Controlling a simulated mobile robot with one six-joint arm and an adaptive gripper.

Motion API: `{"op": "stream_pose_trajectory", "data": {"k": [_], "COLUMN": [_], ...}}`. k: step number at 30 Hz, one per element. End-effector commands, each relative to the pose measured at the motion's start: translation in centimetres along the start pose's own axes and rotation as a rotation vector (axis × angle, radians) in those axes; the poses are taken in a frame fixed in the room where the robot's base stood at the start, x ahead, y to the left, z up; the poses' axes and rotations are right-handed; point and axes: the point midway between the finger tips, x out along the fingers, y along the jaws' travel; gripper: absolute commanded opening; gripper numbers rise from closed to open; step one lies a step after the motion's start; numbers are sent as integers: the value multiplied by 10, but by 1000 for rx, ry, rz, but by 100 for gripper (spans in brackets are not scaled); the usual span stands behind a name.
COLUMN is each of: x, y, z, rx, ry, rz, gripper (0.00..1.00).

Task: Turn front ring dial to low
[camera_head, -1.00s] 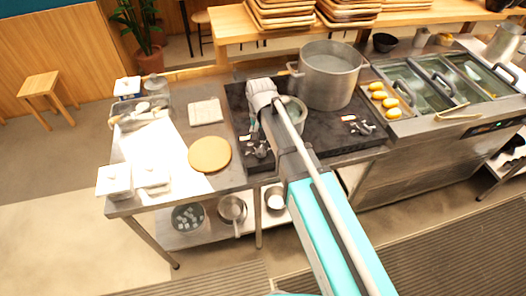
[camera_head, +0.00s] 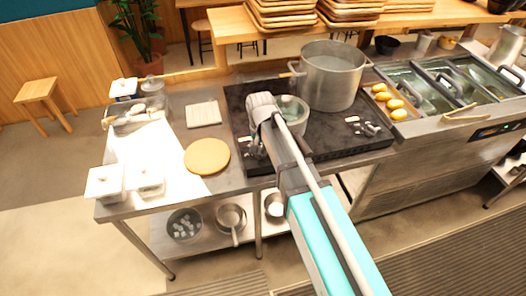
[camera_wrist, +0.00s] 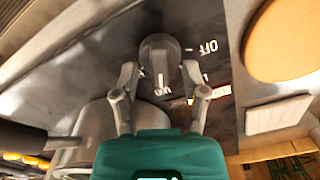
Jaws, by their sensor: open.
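In the wrist view, a dark grey dial (camera_wrist: 160,57) sits on the stove's black top, with a white pointer line on its lower part. White "OFF" lettering is to its right, other markings are below it, and a red-and-white label is at lower right. My gripper (camera_wrist: 160,75) is open, with one finger on each side of the dial's lower part. I cannot tell whether the fingers touch it. In the head view, my gripper (camera_head: 256,148) is at the left front of the stove (camera_head: 315,138), where it largely hides the dial area.
A small pot (camera_head: 294,108) stands right beside my gripper, with a large pot (camera_head: 331,78) behind it. A round wooden board (camera_head: 207,156) and a square board (camera_head: 203,113) lie to the left. More controls (camera_head: 365,127) are at the stove's right.

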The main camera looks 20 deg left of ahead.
Motion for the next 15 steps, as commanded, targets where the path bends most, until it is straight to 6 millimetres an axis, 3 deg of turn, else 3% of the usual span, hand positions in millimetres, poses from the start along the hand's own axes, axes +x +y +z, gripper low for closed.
{"op": "stream_pose_trajectory", "data": {"k": [12,13,15], "x": [2,2,2], "y": [0,0,0], "z": [0,0,0], "rx": [0,0,0], "ry": [0,0,0], "rz": [0,0,0], "gripper": [57,55,42]}}
